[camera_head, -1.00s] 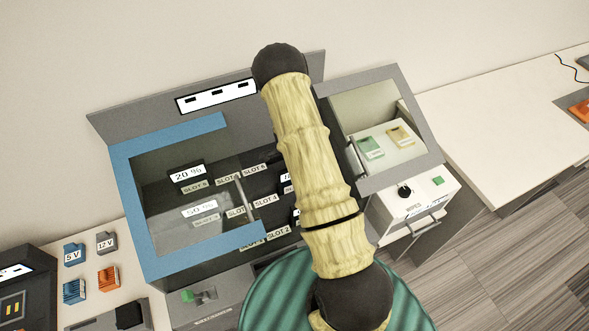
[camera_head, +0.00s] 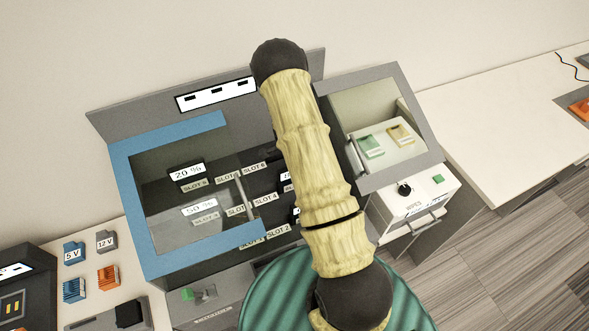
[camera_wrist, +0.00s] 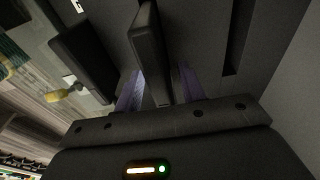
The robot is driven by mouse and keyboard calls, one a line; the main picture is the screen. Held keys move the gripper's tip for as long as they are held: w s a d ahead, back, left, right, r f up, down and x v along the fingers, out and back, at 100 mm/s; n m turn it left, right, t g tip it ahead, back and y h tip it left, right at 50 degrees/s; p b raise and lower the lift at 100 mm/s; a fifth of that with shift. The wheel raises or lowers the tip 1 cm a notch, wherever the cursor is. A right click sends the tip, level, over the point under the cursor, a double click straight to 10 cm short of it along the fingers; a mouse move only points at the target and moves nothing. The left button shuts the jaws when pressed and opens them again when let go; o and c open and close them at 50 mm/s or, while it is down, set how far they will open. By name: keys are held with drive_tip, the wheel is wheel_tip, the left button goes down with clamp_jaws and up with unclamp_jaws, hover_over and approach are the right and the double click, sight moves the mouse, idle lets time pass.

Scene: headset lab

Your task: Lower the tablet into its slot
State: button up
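In the wrist view a dark, thin tablet (camera_wrist: 149,40) stands on edge between the two purple fingers of my gripper (camera_wrist: 163,88). In the head view the slot cabinet (camera_head: 118,165) has a blue frame and rows of labelled slots, such as the SLOT 2 label (camera_head: 278,230). My arm crosses in front of the cabinet and hides my gripper and the held tablet there.
Another dark slab (camera_wrist: 86,62) stands left of the held one in the wrist view. Screens reading 20 % (camera_head: 187,173) and 50 % (camera_head: 200,208) sit in the cabinet. A glazed box (camera_head: 428,140) stands to the right. The white table (camera_head: 500,135) beyond is mostly clear.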

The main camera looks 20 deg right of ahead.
drive_tip(key=r+b, duration=0.1)
drive_tip(key=r, duration=0.2)
drive_tip(key=a+r+b, duration=0.1)
drive_tip(key=r, duration=0.3)
drive_tip(key=r+b, duration=0.1)
drive_tip(key=r, duration=0.3)
drive_tip(key=shift+a+r, duration=0.1)
drive_tip(key=shift+a, duration=0.1)
drive_tip(key=s+a+r+n+t, duration=0.1)
drive_tip(key=s+a+r+n, duration=0.3)
drive_tip(key=s+r+n, duration=0.3)
drive_tip(key=s+a+r+n+t+y, duration=0.1)
drive_tip(key=s+a+r+n, duration=0.4)
drive_tip(key=s+n, duration=0.6)
drive_tip(key=shift+s+a+r+t, duration=0.15)
drive_tip(key=shift+a+r+t, duration=0.15)
drive_tip(key=shift+r, duration=0.6)
